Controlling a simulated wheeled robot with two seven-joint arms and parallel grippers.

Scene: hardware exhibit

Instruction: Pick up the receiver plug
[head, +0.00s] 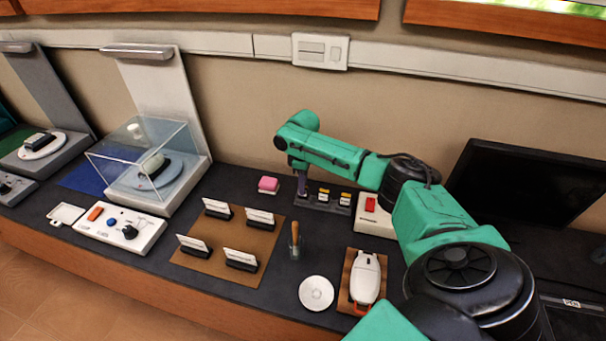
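My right arm reaches in from the right, and its gripper (301,186) points down at the left end of a dark strip (337,208) on the counter. Two small dark pieces with yellow and white tops stand on this strip, a left one (323,194) and a right one (346,198). A thin dark purplish shape shows at the fingertips; I cannot tell whether it is a finger or a held plug. I cannot tell which piece is the receiver plug. The finger opening is too small to read. My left gripper is not in view.
A pink block (268,185) lies left of the gripper. A white box with a red switch (371,204) stands right of the strip. In front are a cup with a wooden-handled tool (295,245), a white disc (316,293) and a brown board (217,243) with several cards.

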